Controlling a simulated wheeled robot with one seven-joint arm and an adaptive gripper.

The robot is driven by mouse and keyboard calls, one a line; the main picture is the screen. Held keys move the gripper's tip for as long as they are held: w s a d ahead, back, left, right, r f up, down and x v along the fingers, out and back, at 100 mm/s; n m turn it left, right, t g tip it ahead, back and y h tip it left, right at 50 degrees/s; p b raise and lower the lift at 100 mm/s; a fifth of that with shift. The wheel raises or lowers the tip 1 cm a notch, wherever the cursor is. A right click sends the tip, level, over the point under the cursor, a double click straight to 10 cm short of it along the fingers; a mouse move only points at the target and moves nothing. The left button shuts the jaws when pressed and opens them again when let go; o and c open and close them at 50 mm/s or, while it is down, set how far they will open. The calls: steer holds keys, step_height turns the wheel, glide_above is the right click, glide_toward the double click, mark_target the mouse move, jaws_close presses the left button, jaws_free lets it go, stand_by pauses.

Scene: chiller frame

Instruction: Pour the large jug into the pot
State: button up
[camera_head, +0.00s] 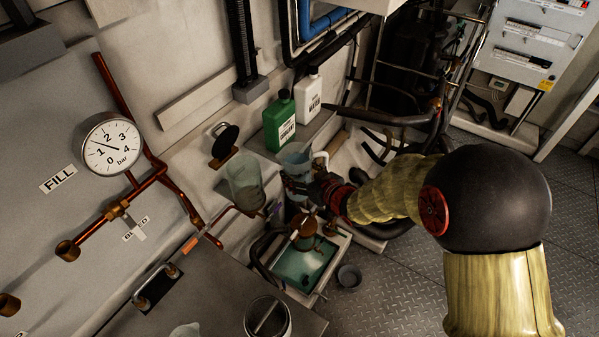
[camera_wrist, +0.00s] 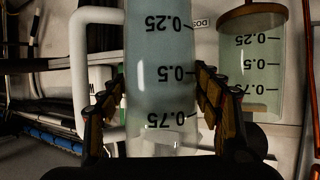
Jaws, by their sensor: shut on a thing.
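My gripper (camera_head: 330,190) is shut on the large jug (camera_head: 296,157), a clear, bluish vessel with a white handle. In the wrist view the jug (camera_wrist: 160,75) stands between both fingers, with 0.25, 0.5 and 0.75 marks upside down. It looks about upright; its liquid level is unclear. The pot appears to be the clear graduated cylinder (camera_head: 246,182) just left of the jug, apart from it. A black round lid (camera_head: 226,140) stands open behind it. The cylinder also shows at right in the wrist view (camera_wrist: 250,65), beside a partly hidden label reading "DOS".
A green bottle (camera_head: 279,123) and a white bottle (camera_head: 308,97) stand on a ledge behind the jug. Below is a tray (camera_head: 325,272) of greenish liquid with a copper-coloured vessel. Copper pipes and a gauge (camera_head: 112,145) are at left. A grey container (camera_head: 268,318) stands in front.

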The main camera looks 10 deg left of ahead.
steer(key=shift+a+r+n+h+b, duration=0.3)
steer(key=shift+a+r+n+h, duration=0.15)
steer(key=shift+r, duration=0.2)
steer(key=b, duration=0.1)
steer(key=a+r+n+h+b, duration=0.1)
steer(key=shift+s+a+b, duration=0.25)
steer(key=shift+s+b, duration=0.15)
steer(key=shift+d+r, duration=0.1)
steer(key=shift+r, duration=0.1)
